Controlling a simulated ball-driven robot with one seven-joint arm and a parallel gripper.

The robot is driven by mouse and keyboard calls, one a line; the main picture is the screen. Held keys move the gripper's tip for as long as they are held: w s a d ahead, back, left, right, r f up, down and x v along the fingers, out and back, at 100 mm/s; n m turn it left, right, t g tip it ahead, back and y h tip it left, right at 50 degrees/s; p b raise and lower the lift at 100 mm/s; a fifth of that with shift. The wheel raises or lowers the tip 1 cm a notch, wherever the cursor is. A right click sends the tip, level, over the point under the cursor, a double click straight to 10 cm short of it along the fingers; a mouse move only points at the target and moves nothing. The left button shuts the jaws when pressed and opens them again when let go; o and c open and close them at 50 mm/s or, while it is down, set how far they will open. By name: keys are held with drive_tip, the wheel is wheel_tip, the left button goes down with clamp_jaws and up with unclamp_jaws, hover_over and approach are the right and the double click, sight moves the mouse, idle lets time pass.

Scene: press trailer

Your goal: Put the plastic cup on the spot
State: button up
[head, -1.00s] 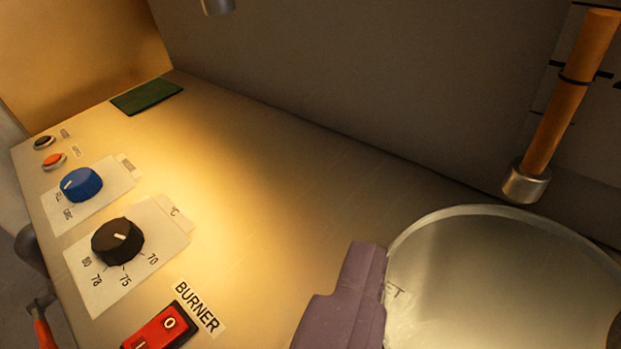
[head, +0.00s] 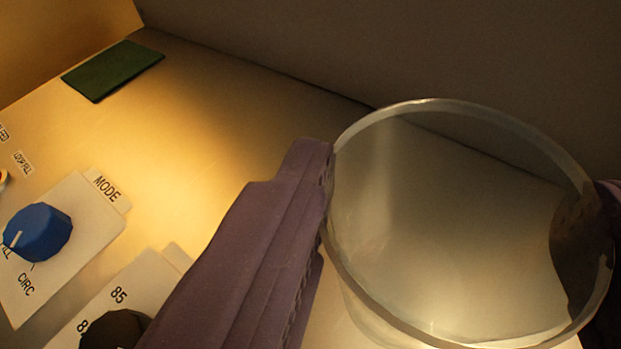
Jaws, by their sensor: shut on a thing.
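The clear plastic cup (head: 440,245) fills the right of the head view, its round rim facing the camera. The counter and back wall show through it. My gripper (head: 462,178) is shut on the cup, with one purple finger along its left side and the other at its right edge. A dark green rectangular patch (head: 113,70) lies bare on the counter at the upper left, near the back wall. A bright pool of lamp light (head: 195,130) lies between the patch and my left finger. Which of these is the spot, I cannot tell. The cup's base is hidden.
A blue mode knob (head: 38,232) and a black dial (head: 115,328) stand up from the counter (head: 225,100) at the lower left. The grey wall (head: 370,45) closes off the back. The counter between patch and cup is clear.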

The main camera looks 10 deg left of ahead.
sight(417, 348)
drive_tip(key=shift+w+a+f, duration=0.15)
drive_tip(key=shift+f+b, duration=0.8)
drive_tip(key=shift+f, duration=0.8)
drive_tip(key=shift+f, duration=0.2)
drive_tip(key=o, duration=1.1)
drive_tip(key=shift+r, duration=0.1)
drive_tip(key=shift+r, duration=0.2)
drive_tip(key=p+v, duration=0.2)
drive_tip(key=v, duration=1)
